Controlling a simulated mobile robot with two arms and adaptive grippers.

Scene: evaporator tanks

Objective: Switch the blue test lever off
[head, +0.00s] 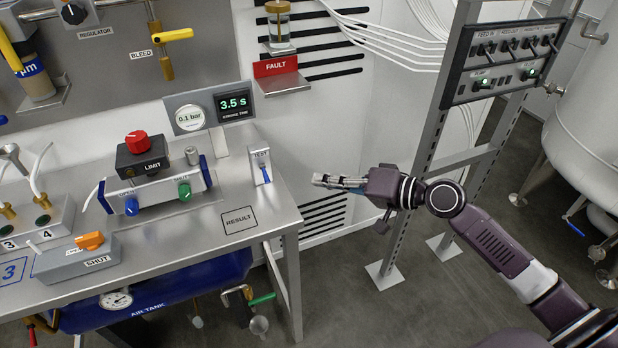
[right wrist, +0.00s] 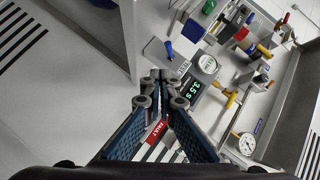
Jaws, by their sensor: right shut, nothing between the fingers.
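The blue test lever (head: 265,172) is on a small white plate labelled TEST at the right end of the steel bench. Its handle points down in the head view. It also shows in the right wrist view (right wrist: 169,51), just beyond my fingertips. My right gripper (head: 316,180) is shut and empty, to the right of the lever past the bench's edge, with its fingers pointing left. A clear gap separates them. The right wrist view shows its fingers together (right wrist: 160,78). My left gripper is not in view.
A RESULT square (head: 239,220) is bare. A switch panel (head: 500,60) stands on a rack at right.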

